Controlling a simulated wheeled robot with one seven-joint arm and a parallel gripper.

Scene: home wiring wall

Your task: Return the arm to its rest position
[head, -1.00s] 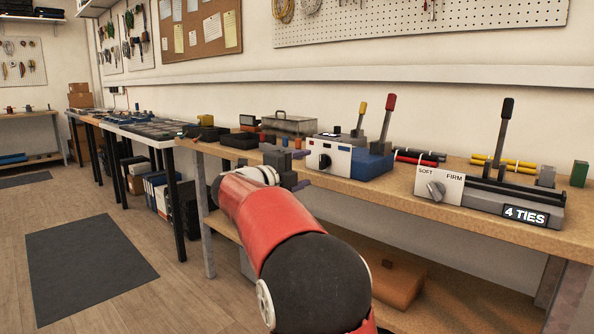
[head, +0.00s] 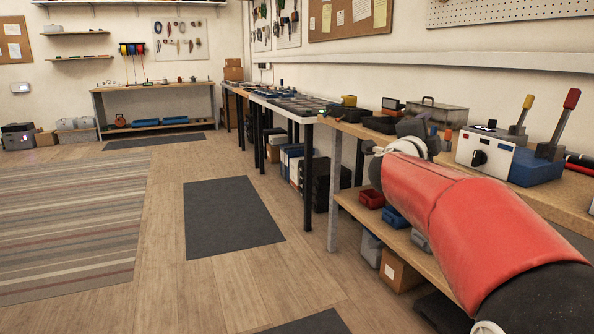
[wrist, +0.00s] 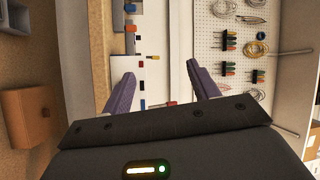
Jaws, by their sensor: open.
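My arm, red with black joints, stretches from the lower right of the head view toward the wooden workbench (head: 560,200). My gripper (head: 428,128) is at the bench's near left end, partly hidden behind my own arm. In the wrist view my gripper (wrist: 163,88) shows two purple-grey fingers spread well apart. Nothing is between the fingertips.
A white and blue lever device (head: 490,152) and a grey metal case (head: 437,113) stand on the bench. The floor with the dark mat (head: 230,215) at left is clear.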

